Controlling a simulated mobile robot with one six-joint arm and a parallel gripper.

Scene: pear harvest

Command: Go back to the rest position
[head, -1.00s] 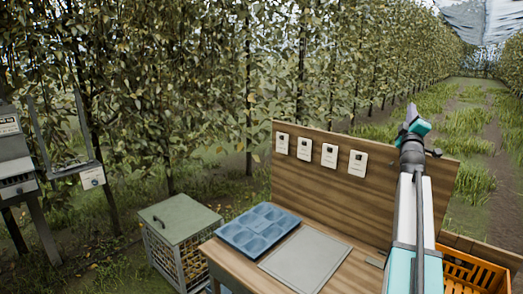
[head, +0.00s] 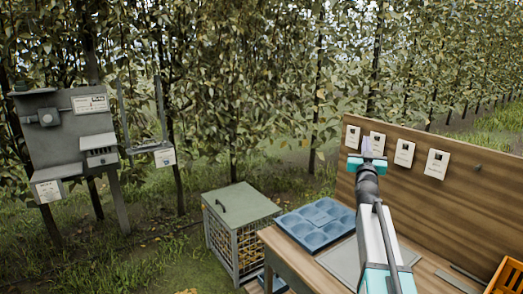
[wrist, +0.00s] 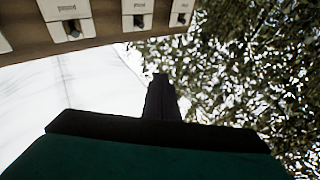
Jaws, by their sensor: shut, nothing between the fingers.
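My gripper (head: 367,152) is raised in front of the wooden back board (head: 450,195) of the workbench, at the end of my arm. It is shut and holds nothing. In the wrist view the dark closed fingers (wrist: 161,97) point up the picture, with the board and its white cards at the top left and leaves at the right. No fruit shows in or beside the fingers.
The bench carries a blue compartment tray (head: 315,222) and a grey plate (head: 345,262), partly behind my arm. A lidded slatted bin (head: 242,205) stands left of it. Grey post-mounted equipment (head: 65,125) is at the left. An orange crate (head: 508,275) is at the lower right.

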